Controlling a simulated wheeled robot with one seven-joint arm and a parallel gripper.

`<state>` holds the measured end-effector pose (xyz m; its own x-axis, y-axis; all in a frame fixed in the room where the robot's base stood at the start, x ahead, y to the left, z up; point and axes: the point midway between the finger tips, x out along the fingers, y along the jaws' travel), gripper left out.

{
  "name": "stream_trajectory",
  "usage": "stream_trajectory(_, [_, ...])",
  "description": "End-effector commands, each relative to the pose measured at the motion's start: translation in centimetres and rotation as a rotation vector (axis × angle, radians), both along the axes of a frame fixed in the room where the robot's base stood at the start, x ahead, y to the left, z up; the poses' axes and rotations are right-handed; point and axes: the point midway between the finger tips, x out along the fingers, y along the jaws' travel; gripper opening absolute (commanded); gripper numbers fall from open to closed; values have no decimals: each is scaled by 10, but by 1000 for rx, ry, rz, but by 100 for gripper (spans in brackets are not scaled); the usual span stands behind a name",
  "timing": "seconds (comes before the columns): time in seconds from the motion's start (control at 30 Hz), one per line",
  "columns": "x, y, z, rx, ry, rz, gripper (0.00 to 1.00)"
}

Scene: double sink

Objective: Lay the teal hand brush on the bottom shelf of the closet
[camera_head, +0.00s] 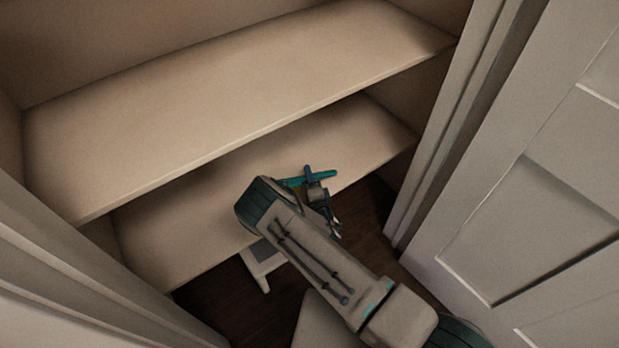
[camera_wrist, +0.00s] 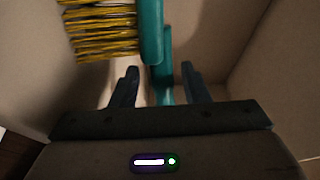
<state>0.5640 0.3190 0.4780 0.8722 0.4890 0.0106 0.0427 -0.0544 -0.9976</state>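The teal hand brush (camera_head: 324,175) shows as a short teal bar at my gripper (camera_head: 311,181), over the front right part of the closet's bottom shelf (camera_head: 172,232). In the wrist view the brush (camera_wrist: 152,32) has yellow bristles at the upper left, and its teal handle runs down between the fingers of my gripper (camera_wrist: 159,70). The fingers stand apart, with a visible gap on each side of the handle. My arm hides part of the brush in the head view. Whether the brush rests on the shelf or sits just above it, I cannot tell.
An upper shelf (camera_head: 220,100) lies above the bottom shelf. A panelled door (camera_head: 530,200) stands at the right, and a pale frame (camera_head: 70,270) at the left. Dark wooden floor (camera_head: 225,305) lies below. The visible left part of the bottom shelf is bare.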

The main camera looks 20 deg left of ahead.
Motion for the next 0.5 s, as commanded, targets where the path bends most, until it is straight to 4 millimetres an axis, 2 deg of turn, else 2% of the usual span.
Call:
stream_trajectory(0.03, [-6,-1,-13,-12,24,3,42])
stream_trajectory(0.13, [-7,-1,-13,-13,24,4,42])
stream_trajectory(0.27, [-7,0,-9,-14,25,6,42])
stream_trajectory(0.37, [-8,0,2,-15,23,8,42])
stream_trajectory(0.5, [-31,-17,2,-12,23,-2,42])
